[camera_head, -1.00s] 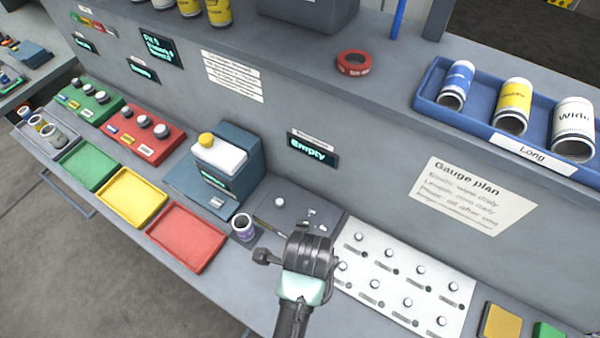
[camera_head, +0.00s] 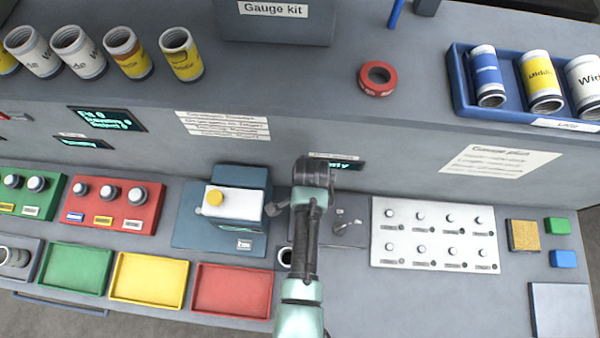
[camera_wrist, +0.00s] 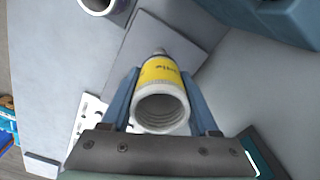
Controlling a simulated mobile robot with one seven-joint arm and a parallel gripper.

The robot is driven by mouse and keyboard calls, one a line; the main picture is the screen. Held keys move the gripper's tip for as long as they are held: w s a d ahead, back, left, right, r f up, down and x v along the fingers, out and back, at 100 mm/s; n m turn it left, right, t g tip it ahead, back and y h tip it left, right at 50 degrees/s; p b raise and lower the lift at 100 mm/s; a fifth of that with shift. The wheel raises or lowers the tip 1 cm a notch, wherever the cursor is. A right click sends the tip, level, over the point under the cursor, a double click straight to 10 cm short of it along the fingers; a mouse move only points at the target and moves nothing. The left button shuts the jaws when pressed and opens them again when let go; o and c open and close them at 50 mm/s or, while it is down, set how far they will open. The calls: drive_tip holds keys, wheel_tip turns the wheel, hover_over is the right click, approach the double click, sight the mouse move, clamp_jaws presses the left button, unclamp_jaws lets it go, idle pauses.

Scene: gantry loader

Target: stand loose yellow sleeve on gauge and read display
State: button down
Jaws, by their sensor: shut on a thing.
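In the wrist view, a yellow sleeve (camera_wrist: 163,72) with a white threaded open end facing the camera sits between the fingers of my gripper (camera_wrist: 160,84), which is shut on it. Past the sleeve's far end lies a grey plate (camera_wrist: 158,38); I cannot tell whether they touch. In the head view, my gripper (camera_head: 316,168) is in front of the back panel, above the dark plate with small posts (camera_head: 345,232), and the held sleeve is hidden. The display (camera_head: 345,164) behind is partly covered by my gripper; only the end of its word shows.
A teal machine with a yellow button (camera_head: 225,225) stands left of my arm. A white pegboard (camera_head: 433,232) is at right; green (camera_head: 75,270), yellow (camera_head: 150,279) and red (camera_head: 232,289) trays are at left. A blue tray (camera_head: 462,90) holds sleeves above.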

drive_tip(key=shift+w, duration=0.1)
drive_tip(key=shift+d+f+b, duration=0.1)
drive_tip(key=shift+f+b, duration=0.4)
drive_tip(key=shift+b, duration=0.1)
drive_tip(key=shift+f+b, duration=2.8)
drive_tip(key=shift+f, duration=0.3)
drive_tip(key=shift+f, duration=0.15)
drive_tip(key=shift+c, duration=0.3)
unclamp_jaws()
wheel_tip(320, 180, up, 13)
drive_tip(key=b, duration=0.1)
